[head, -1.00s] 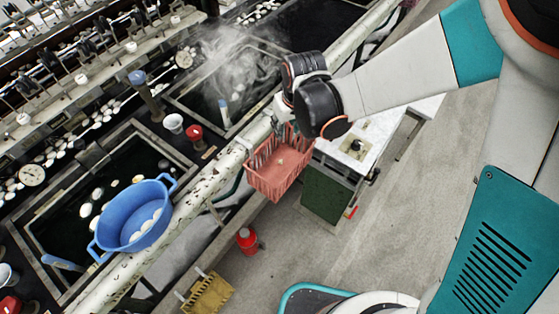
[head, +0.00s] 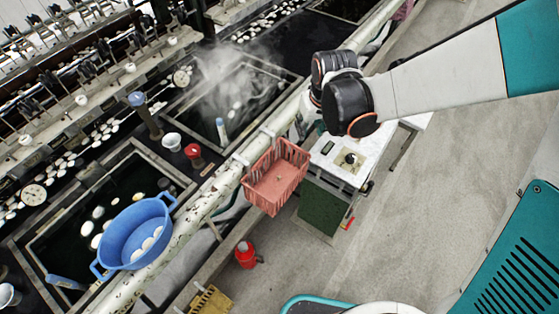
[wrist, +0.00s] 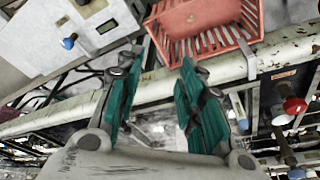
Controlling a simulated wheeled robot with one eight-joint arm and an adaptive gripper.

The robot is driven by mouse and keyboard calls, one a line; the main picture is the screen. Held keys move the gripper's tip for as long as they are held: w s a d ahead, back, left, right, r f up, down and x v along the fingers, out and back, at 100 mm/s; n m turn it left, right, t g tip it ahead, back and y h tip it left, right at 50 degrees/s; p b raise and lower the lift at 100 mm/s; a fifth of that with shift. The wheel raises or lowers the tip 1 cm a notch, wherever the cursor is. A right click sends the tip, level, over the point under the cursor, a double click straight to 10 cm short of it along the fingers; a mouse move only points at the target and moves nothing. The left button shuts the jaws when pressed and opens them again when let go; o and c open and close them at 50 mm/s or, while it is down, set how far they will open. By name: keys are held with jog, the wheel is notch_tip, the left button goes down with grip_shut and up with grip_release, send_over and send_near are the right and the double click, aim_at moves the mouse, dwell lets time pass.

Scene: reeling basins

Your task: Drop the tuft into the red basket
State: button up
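The red basket (head: 262,188) hangs on the outer side of the pale pipe rail in the head view. Its slotted side and floor also show at the top of the wrist view (wrist: 240,38). A tiny pale speck lies on the basket floor; it is too small to tell if it is the tuft. My gripper (wrist: 161,64) has its two teal fingers apart with nothing between them. In the head view it is mostly hidden under my wrist, just beyond the basket's upper right corner. I see no tuft in the fingers.
A blue colander (head: 131,240) with white cocoons rests on the basin edge at left. A white-topped cabinet (head: 338,160) stands right of the basket. A red canister (head: 245,256) is on the floor. Steaming dark basins lie beyond the rail; the floor at right is clear.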

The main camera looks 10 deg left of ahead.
jog(key=w+d+m+b, duration=0.1)
jog(key=d+m, duration=0.1)
jog(key=d, duration=0.9)
jog(key=w+d+f+m+h+b, duration=0.1)
jog(key=d+m+b, duration=0.1)
jog(key=d, duration=0.9)
jog(key=shift+w+d+f+m+t, duration=0.2)
jog(key=shift+d+m+t, duration=0.1)
jog(key=shift+m, duration=0.4)
jog(key=s+r+t, duration=0.2)
jog(key=s+r, duration=0.5)
jog(key=s, duration=0.2)
jog(key=s+d+r+t, duration=0.1)
jog(key=s+r+t, duration=0.1)
jog(key=s+r, duration=0.5)
jog(key=s, duration=0.3)
jog(key=shift+r, duration=0.25)
